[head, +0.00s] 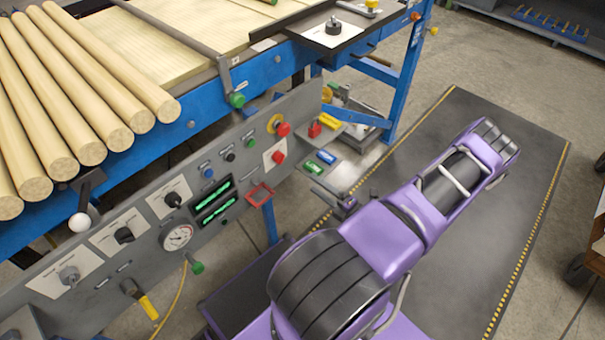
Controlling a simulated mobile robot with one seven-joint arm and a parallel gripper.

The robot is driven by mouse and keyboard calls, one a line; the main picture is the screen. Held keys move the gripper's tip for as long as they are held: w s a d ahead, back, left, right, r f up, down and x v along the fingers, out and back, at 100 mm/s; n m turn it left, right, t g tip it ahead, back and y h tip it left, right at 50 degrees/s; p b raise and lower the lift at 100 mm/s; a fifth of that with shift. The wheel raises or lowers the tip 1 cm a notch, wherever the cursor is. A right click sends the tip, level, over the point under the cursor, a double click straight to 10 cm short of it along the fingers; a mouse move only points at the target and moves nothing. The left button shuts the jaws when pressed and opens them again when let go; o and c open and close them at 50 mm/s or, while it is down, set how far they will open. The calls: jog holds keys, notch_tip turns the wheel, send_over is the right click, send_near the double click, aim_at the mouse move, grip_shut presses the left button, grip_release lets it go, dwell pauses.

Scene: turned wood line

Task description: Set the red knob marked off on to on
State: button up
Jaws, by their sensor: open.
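A red knob (279,157) sits on a small white plate on the sloping grey control panel (235,150), toward its right end. Its markings are too small to read, so I cannot tell its setting. A larger red button (283,129) on a yellow ring is just above it. My gripper (333,197) is to the right of and below the knob, apart from it, beside my purple arm. It is small and dark in this view and partly hidden by the arm. It is open, with nothing seen between its fingers.
The panel also bears black knobs (173,199), a gauge (177,237), green displays (213,201) and a red square frame (259,194). Turned wood rods (85,90) lie on the blue bench behind. Dark floor mat (500,220) is clear on the right.

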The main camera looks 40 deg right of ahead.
jog(key=s, duration=0.3)
jog(key=shift+s+d, duration=0.15)
jog(key=shift+s, duration=0.15)
dwell(0.3)
